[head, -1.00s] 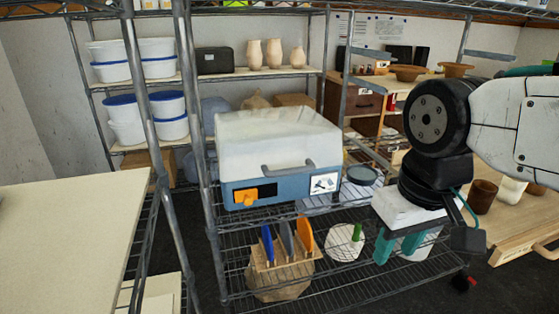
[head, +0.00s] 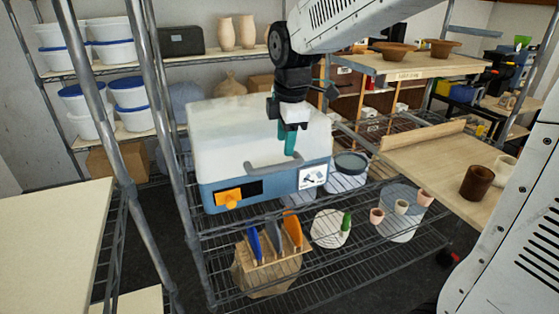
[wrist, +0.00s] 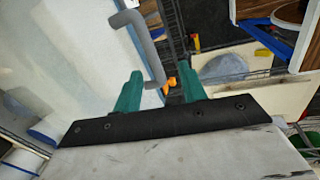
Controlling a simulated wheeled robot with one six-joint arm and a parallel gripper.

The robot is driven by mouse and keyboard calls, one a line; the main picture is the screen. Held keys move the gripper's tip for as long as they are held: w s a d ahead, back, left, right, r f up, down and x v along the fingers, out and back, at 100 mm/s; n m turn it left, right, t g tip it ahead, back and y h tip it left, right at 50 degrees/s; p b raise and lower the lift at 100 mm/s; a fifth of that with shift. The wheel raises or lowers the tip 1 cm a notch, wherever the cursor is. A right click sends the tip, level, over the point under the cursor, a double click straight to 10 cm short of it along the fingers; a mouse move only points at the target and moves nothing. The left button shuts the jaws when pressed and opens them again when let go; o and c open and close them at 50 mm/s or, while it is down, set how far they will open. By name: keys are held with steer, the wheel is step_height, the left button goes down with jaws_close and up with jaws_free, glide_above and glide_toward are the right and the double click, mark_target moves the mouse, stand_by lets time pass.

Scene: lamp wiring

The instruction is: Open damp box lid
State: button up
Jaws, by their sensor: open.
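The damp box has a white lid (head: 245,120) and a blue base (head: 225,187). It stands on a wire shelf, and its lid is down. A grey bar handle (head: 288,166) runs along the lid's front edge. My gripper (head: 289,152) points down just above the handle's middle, its teal fingers open and empty. In the wrist view, my gripper (wrist: 160,82) has its fingers spread, and the grey handle (wrist: 148,48) reaches into the gap between them. I cannot tell the exact height between fingertips and handle. The far finger is mostly hidden in the head view.
An orange latch (head: 230,198) is on the box front. A rack of coloured tools (head: 268,245) and small cups (head: 400,206) stand on the shelf below. A metal post (head: 172,130) rises left of the box. A wooden board (head: 440,165) is at right.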

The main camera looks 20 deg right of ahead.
mark_target(279, 165)
steer(key=shift+n, duration=0.7)
steer(key=w+f, duration=0.1)
steer(key=f, duration=0.1)
steer(key=w+f, duration=0.1)
steer(key=f, duration=0.2)
steer(key=w+f, duration=0.1)
steer(key=f, duration=0.2)
steer(key=shift+w+a+f, duration=0.1)
steer(key=shift+w+f, duration=0.05)
steer(key=shift+w, duration=0.15)
